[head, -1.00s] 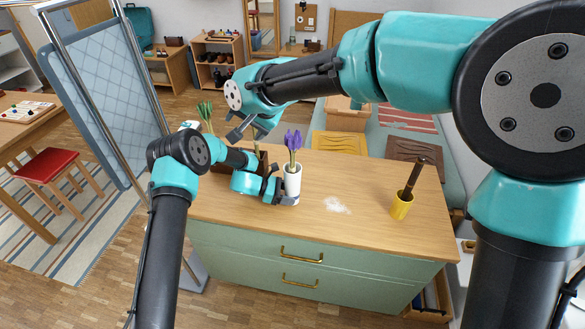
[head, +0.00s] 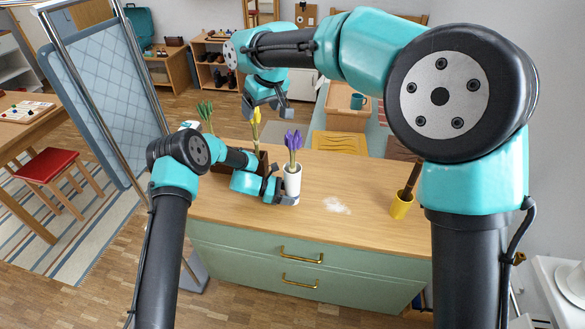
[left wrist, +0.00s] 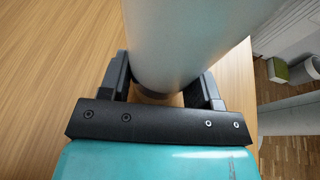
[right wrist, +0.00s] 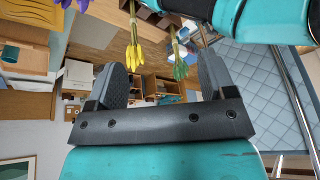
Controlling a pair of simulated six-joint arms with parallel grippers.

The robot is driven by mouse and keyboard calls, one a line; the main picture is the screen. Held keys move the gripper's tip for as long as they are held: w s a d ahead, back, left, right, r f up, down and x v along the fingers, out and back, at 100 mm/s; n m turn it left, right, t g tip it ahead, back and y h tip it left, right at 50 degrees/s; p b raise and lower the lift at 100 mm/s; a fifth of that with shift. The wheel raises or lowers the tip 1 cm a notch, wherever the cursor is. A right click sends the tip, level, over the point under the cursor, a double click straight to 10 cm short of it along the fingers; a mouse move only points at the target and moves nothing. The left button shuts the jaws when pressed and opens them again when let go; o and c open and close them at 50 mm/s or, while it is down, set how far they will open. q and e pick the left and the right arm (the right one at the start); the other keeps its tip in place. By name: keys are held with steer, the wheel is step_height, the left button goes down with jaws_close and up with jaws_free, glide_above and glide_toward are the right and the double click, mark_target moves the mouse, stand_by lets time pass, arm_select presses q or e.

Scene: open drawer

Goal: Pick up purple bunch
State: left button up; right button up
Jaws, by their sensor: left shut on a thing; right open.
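The purple bunch (head: 293,140) stands upright in a white vase (head: 292,181) on the wooden counter. Its purple top also shows at the upper left edge of the right wrist view (right wrist: 76,3). My left gripper (head: 287,199) is shut on the lower part of the vase; the left wrist view shows the white vase (left wrist: 185,40) between its fingers. My right gripper (head: 266,106) is open and empty, above and behind the bunch, a little to its left, near a yellow bunch (head: 256,122). The yellow bunch also appears between its fingers in the right wrist view (right wrist: 133,55), farther off.
A green bunch (head: 205,112) and a dark brown box (head: 225,171) are at the counter's left end. A yellow cup (head: 401,206) with a dark brown item stands at the right. White powder (head: 337,205) lies right of the vase. The counter (head: 345,175) is otherwise clear there.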

mark_target(293, 139)
steer(key=w+d+n+h, duration=0.1)
steer(key=d+n, duration=0.1)
steer(key=n, duration=0.1)
steer(key=w+d+f+n+g+h, duration=0.1)
steer(key=w+d+n, duration=0.1)
steer(key=n, duration=0.1)
steer(key=w+d+f+n+g+h, duration=0.1)
steer(key=w+d+n, duration=0.1)
steer(key=n, duration=0.1)
steer(key=shift+d, duration=0.25)
steer(key=shift+w+d+f+n+g, duration=0.15)
steer(key=shift+d+n+g, duration=0.15)
steer(key=shift+d+n, duration=0.45)
steer(key=shift+a, duration=0.2)
steer(key=shift+f, duration=3.45)
steer(key=shift+f, duration=2.6)
steer(key=c, duration=1.2)
